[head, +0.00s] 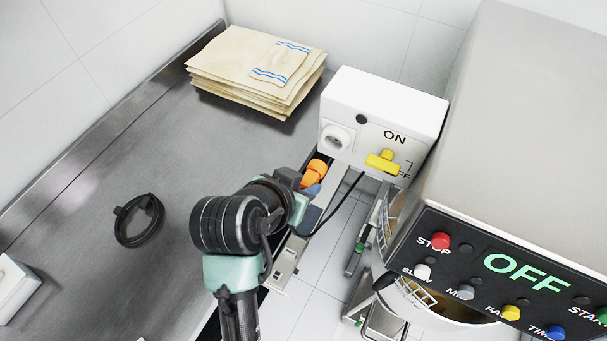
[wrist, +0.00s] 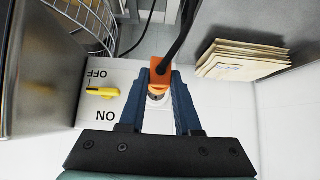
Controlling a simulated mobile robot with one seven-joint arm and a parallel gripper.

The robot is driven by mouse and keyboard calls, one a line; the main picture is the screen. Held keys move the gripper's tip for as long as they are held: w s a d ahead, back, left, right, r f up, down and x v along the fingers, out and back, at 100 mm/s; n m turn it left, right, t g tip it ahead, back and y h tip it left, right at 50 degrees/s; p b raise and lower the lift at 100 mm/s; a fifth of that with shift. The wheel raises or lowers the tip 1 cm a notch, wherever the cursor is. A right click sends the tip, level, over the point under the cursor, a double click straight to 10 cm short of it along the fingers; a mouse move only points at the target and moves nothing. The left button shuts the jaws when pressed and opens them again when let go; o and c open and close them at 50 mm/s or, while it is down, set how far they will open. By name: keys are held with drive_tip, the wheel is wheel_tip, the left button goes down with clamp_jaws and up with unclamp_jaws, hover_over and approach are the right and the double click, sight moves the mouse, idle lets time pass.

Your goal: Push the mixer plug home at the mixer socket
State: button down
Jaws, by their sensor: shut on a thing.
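The orange mixer plug (head: 317,168) is held in my gripper (head: 309,185), just below and to the left of the mixer socket in the head view. The round white socket (head: 336,137) is on the front of the white switch box (head: 385,105), and its face is visible. In the wrist view my gripper's blue fingers (wrist: 158,92) are shut on the plug (wrist: 160,66), with a dark cable running up from it. Part of the round socket (wrist: 156,98) shows between the fingers, beyond the plug. The plug looks apart from the socket; the exact gap is hard to judge.
A yellow switch (head: 384,161) sits right of the socket, between ON and OFF lettering. The mixer's control panel (head: 500,270) reads OFF. Stacked paper bags (head: 240,75) and a black ring (head: 138,220) lie on the steel counter (head: 110,165). Its middle is clear.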

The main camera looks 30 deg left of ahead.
idle(0.3)
drive_tip(key=shift+w+d+p, duration=0.1)
drive_tip(key=shift+w+p, duration=0.3)
drive_tip(key=shift+w, duration=2.1)
drive_tip(key=shift+w, duration=1.2)
drive_tip(key=c, duration=0.5)
unclamp_jaws()
drive_tip(key=b, duration=0.4)
approach(317, 165)
wheel_tip(317, 165, up, 2)
drive_tip(key=shift+r, duration=0.15)
